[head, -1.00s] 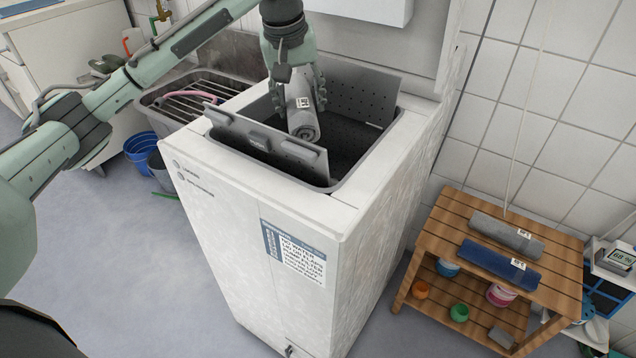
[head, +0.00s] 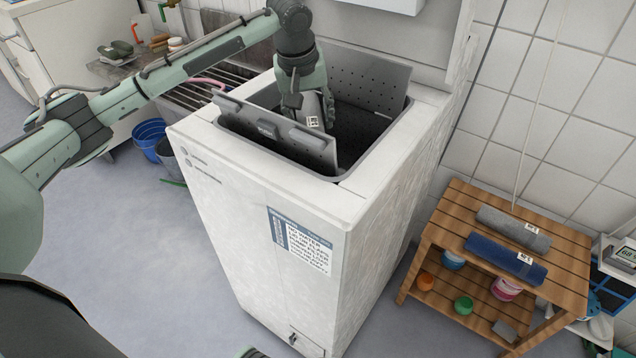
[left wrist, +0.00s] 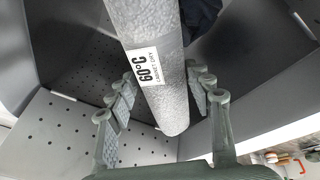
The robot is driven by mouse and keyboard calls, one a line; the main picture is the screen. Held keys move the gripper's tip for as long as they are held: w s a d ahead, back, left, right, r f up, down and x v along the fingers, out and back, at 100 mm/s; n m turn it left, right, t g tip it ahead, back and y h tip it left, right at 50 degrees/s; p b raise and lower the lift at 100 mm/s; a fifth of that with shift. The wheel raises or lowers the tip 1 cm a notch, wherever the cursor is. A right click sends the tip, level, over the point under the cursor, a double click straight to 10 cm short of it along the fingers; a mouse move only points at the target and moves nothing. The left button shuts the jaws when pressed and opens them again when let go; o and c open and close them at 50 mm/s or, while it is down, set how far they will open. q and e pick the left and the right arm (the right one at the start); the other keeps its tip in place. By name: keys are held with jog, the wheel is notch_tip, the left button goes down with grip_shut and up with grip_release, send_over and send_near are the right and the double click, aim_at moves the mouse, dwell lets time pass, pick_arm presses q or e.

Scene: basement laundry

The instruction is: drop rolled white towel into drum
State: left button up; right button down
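The rolled towel (head: 312,107), pale grey-white with a white label, is in the top opening of the white washing machine (head: 270,200). My left gripper (head: 309,106) reaches down into the opening from above, with its fingers on both sides of the roll. In the left wrist view the towel (left wrist: 160,85) shows a "60°C" label and lies between the fingers, seemingly gripped. The dark perforated drum (head: 362,125) is around and below it, with its two door flaps standing open. The towel's lower end is hidden behind the front flap in the head view.
A dark cloth (left wrist: 200,18) shows inside the drum in the wrist view. A wooden shelf stand (head: 455,205) at right holds a grey rolled towel (head: 513,227) and a blue one (head: 505,258). A sink and blue bucket (head: 150,138) stand at left.

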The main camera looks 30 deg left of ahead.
pick_arm(q)
jog(key=o, duration=0.5)
jog(key=v, duration=1.2)
jog(key=x, duration=1.2)
jog(key=shift+f, duration=0.15)
notch_tip(320, 180, up, 3)
jog(key=shift+f, duration=0.1)
jog(key=shift+r, duration=0.6)
jog(key=shift+f, duration=0.1)
